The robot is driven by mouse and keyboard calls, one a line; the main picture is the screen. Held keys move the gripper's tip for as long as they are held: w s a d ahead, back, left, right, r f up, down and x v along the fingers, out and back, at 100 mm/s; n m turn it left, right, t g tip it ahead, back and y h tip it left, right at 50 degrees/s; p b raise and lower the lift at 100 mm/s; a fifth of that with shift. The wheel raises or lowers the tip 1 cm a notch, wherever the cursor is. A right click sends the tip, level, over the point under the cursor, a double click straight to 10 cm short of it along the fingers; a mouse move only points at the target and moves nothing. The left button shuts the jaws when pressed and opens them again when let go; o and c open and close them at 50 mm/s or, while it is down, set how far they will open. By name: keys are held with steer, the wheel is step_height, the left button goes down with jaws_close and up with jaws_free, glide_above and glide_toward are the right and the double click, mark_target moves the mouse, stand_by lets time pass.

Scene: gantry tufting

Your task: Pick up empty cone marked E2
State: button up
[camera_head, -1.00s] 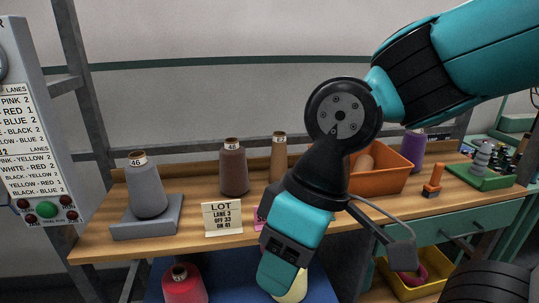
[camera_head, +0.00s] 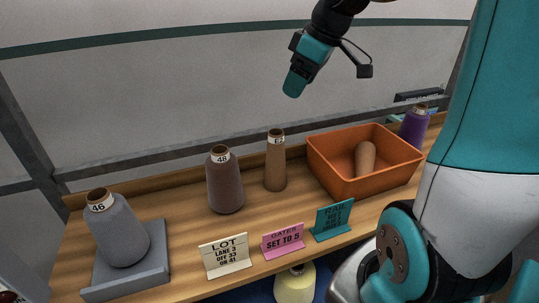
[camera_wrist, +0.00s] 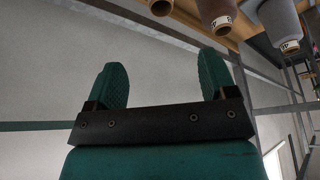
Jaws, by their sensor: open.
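The empty cone marked E2 (camera_head: 275,162) is a bare tan-brown cone standing upright on the wooden bench, between a brown yarn cone and the orange bin. The lettering on its white band is small in the head view. My gripper (camera_head: 293,88) is raised in the air above and behind the bench, well apart from the cone. In the wrist view, the two green fingers of my gripper (camera_wrist: 164,85) are spread with nothing between them. A bare tan cone end (camera_wrist: 161,7) shows at the top edge there, probably E2.
A brown cone (camera_head: 224,182) stands left of E2. The orange bin (camera_head: 335,183), holding a tan cone (camera_head: 365,160), is on the right. A grey cone (camera_head: 118,232) is on a grey stand (camera_head: 158,262). The lot sign (camera_head: 225,256), pink sign (camera_head: 283,241) and teal sign (camera_head: 332,219) line the front edge.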

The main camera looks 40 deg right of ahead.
steer(key=p, duration=0.3)
glide_toward(273, 139)
steer(key=w+f, duration=0.3)
steer(key=f, duration=0.2)
steer(key=shift+d+p+x, duration=0.15)
steer(key=shift+p+x, duration=0.4)
steer(key=shift+x, duration=0.9)
steer(key=shift+d+p+x, duration=0.1)
steer(key=shift+p+x, duration=0.45)
steer(key=shift+x, duration=0.9)
steer(key=c, duration=1.1)
